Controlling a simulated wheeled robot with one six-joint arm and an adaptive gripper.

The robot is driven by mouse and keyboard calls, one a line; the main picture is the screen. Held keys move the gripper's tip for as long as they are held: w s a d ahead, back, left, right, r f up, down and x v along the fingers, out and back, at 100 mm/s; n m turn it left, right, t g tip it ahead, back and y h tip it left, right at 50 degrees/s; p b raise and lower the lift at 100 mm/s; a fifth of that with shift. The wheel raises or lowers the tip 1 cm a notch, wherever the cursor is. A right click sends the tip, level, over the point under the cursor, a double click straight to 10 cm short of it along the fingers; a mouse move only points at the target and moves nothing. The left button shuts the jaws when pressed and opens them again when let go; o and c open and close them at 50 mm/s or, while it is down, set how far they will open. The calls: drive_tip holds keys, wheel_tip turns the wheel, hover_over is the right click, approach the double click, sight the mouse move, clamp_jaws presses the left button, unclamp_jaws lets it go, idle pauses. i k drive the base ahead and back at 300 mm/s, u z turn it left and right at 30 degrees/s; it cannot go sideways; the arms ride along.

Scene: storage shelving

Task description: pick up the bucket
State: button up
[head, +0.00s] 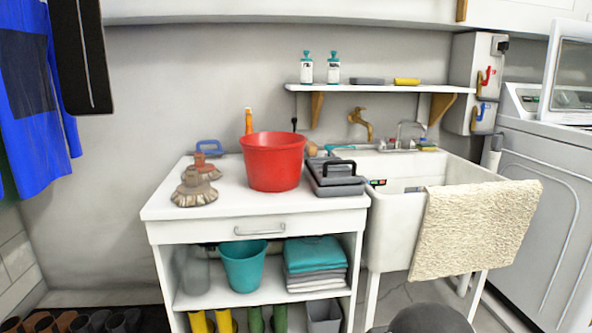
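A red bucket (272,162) stands upright on the white cabinet top (225,208), open side up. A smaller teal bucket (243,266) stands on the shelf inside the cabinet, below the drawer. My gripper is not recognisable in the head view. A dark rounded shape at the bottom edge, right of the cabinet, may be part of my arm; I cannot tell.
Scrub brushes (194,190) stand left of the red bucket, and a grey case (335,177) lies close on its right. A white sink (395,215) with a beige towel (472,230) is to the right. The cabinet top's front strip is clear.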

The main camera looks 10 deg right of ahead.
sight(273, 160)
drive_tip(key=u, duration=0.8)
drive_tip(key=i, duration=1)
drive_tip(key=u, duration=0.25)
